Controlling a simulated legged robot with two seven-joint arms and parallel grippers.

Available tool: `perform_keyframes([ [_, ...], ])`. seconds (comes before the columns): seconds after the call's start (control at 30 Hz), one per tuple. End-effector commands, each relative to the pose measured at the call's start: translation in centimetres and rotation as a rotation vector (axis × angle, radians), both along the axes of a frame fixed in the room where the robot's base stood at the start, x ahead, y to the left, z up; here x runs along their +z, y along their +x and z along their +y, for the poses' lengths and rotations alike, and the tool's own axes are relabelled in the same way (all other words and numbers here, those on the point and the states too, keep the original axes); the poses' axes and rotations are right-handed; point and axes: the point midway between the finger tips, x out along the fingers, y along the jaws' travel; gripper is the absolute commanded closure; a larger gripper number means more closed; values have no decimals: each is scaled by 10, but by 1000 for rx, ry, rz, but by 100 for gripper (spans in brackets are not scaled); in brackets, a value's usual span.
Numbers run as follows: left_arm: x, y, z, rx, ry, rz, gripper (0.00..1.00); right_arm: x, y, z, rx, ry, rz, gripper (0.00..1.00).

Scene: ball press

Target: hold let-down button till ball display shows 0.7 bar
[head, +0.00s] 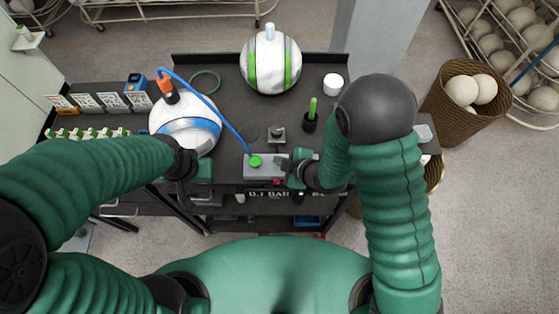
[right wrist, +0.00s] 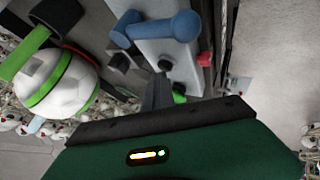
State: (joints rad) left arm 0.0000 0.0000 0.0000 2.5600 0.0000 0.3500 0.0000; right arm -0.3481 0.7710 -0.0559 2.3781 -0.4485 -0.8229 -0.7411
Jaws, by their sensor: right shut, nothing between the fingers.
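A pale grey box (head: 262,172) with a green button (head: 255,161) lies near the table's front edge. A blue hose (head: 215,110) runs from it to an orange and black fitting (head: 167,90) on a white and blue ball (head: 190,125). My right gripper (head: 284,169) is shut and empty at the box's right end. In the right wrist view the box (right wrist: 165,50) carries a red knob (right wrist: 204,58); dark fingers (right wrist: 157,95) are close to it. Contact cannot be told. My left gripper (head: 185,170) is beside the ball, its fingers hidden. No pressure reading is legible.
A green-striped ball (head: 271,62) stands at the back of the black table (head: 225,70). A white cup (head: 333,84) and a green-handled tool (head: 312,110) are at the right. A "0.7 BAR" label (head: 268,195) is on the front edge. Wicker basket (head: 462,95) stands beyond.

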Motion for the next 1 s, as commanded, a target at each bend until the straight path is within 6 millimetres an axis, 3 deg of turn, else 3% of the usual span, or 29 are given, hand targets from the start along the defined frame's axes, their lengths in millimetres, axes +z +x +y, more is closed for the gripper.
perform_keyframes([
  [0.4,15,0,0,0,0,0,100,18,0,-5,0,-1,1,100],
  [0.73,15,0,0,0,0,0,100,19,0,-6,0,0,0,100],
  [1.0,36,0,0,0,0,0,100,46,0,-6,0,0,-1,100],
])
